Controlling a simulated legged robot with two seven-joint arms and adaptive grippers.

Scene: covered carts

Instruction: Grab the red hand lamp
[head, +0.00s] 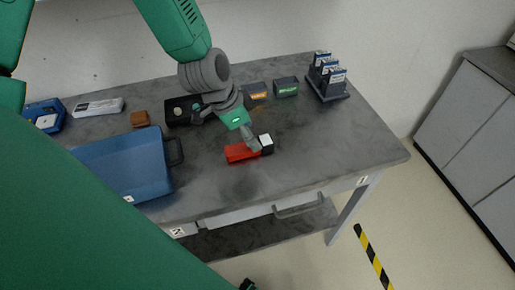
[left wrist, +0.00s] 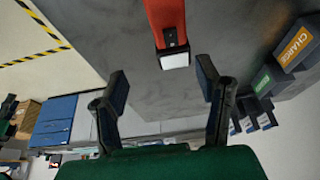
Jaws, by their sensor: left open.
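The red hand lamp (head: 242,153) lies on the grey cart top, with a black section and a white end at its right in the head view. In the left wrist view the lamp (left wrist: 166,20) comes in from the top, its white end (left wrist: 175,61) pointing toward the gap between my fingers. My left gripper (head: 254,142) is just above and behind the lamp's white end in the head view. In the left wrist view my left gripper (left wrist: 163,88) is open, with its fingers wide apart and nothing between them. My right gripper is not in view.
Behind are a black box (head: 178,112), a brown block (head: 140,119), a green-labelled box (head: 286,87) and an orange-labelled box (head: 255,90). A dark rack (head: 329,92) stands at the back right. The cart's right front is clear.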

